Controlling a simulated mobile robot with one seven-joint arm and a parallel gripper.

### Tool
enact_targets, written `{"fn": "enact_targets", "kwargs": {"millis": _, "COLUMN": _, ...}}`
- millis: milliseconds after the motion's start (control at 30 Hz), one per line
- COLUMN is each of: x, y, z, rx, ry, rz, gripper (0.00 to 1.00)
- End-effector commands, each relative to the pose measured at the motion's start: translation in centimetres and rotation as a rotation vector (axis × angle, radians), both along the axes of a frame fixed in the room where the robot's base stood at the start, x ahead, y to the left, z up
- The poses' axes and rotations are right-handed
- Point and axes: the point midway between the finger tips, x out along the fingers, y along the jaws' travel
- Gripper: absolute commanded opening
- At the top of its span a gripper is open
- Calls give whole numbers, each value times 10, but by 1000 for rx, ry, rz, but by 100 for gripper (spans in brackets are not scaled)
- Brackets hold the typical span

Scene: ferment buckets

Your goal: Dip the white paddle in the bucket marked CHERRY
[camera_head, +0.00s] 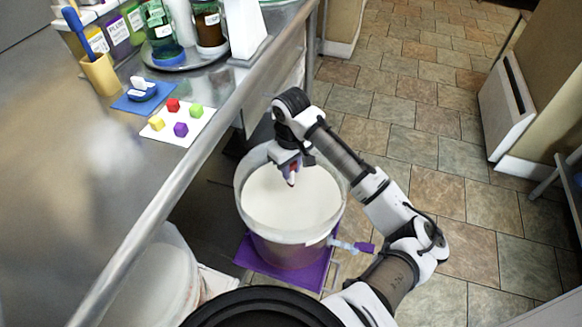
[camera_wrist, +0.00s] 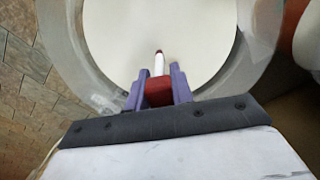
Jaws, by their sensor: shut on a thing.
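My gripper (camera_head: 291,165) is over the opening of a pale bucket (camera_head: 285,249), above its whitish contents. In the wrist view my gripper (camera_wrist: 159,80) has purple fingers shut on a red block-like handle. A thin white paddle (camera_wrist: 159,62) with a red tip extends from that handle over the contents. The paddle shows as a small red and white piece in the head view (camera_head: 292,181). Whether its tip touches the contents I cannot tell. The bucket rim curves around it in the wrist view (camera_wrist: 262,40). No CHERRY label is readable on this bucket.
The bucket stands on a purple mat (camera_head: 258,268), with a purple-handled tap (camera_head: 362,247) at its right. Another whitish bucket (camera_head: 150,285) is at the lower left. A metal counter (camera_head: 90,180) with bottles and coloured cubes runs along the left. Tiled floor (camera_head: 420,110) is clear behind.

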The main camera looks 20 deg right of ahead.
Motion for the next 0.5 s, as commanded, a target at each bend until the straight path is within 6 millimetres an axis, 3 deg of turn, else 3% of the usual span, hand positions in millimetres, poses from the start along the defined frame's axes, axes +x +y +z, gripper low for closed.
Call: {"fn": "enact_targets", "kwargs": {"millis": 500, "x": 0, "y": 0, "z": 46, "rx": 0, "ry": 0, "rz": 1, "gripper": 1}}
